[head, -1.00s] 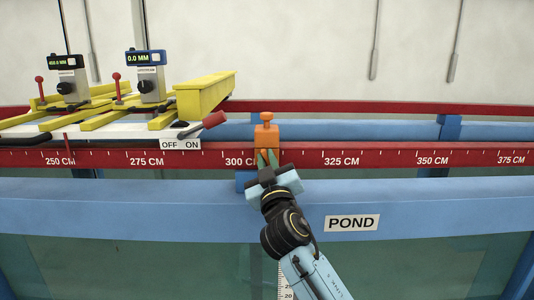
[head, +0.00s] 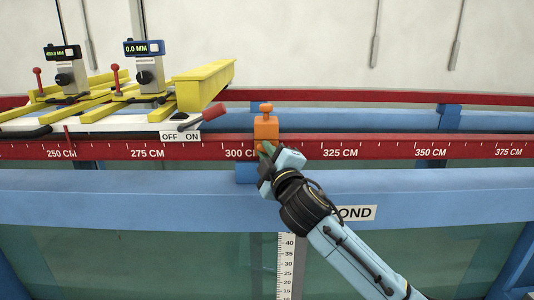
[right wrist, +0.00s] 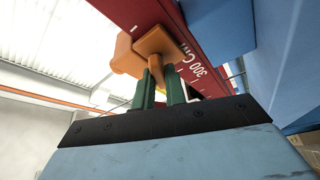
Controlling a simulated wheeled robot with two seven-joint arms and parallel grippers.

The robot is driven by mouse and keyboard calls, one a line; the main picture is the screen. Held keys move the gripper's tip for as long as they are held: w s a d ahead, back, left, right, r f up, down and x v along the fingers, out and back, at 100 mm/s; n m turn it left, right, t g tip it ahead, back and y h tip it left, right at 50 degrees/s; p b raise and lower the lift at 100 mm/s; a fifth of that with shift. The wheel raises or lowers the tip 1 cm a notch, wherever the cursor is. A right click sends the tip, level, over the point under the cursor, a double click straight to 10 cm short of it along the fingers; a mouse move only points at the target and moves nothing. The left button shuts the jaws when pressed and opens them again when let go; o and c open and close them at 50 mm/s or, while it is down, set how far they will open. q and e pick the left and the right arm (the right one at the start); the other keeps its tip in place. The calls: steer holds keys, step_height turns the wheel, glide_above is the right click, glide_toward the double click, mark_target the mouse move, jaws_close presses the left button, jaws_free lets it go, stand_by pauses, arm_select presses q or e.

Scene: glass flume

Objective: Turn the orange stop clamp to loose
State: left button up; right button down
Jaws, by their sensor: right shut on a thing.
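The orange stop clamp (head: 266,129) sits on the red scale rail (head: 390,147), between the 300 and 325 CM marks. It has a small knob on top. In the right wrist view the clamp (right wrist: 166,50) shows above the fingers, with an orange part reaching down between them. My right gripper (head: 266,150) is at the clamp's front lower side; its green fingers (right wrist: 161,88) are shut on that part of the clamp. The fingers hide some of the clamp's front in the head view. My left gripper is not in view.
A carriage with yellow beams (head: 203,86), two gauges and a red-handled OFF/ON lever (head: 213,112) stands left of the clamp. A blue beam (head: 120,198) with a POND label runs along the front above the glass. The rail right of the clamp is clear.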

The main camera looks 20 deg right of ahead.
stand_by(0.4)
steer(key=c, duration=1.4)
jaws_free()
steer(key=shift+c, duration=0.2)
steer(key=shift+s, duration=0.1)
steer(key=s+d+f+b, duration=0.1)
steer(key=s+f+b, duration=0.1)
steer(key=s, duration=1.1)
steer(key=shift+b, duration=0.65)
steer(key=shift+f, duration=0.15)
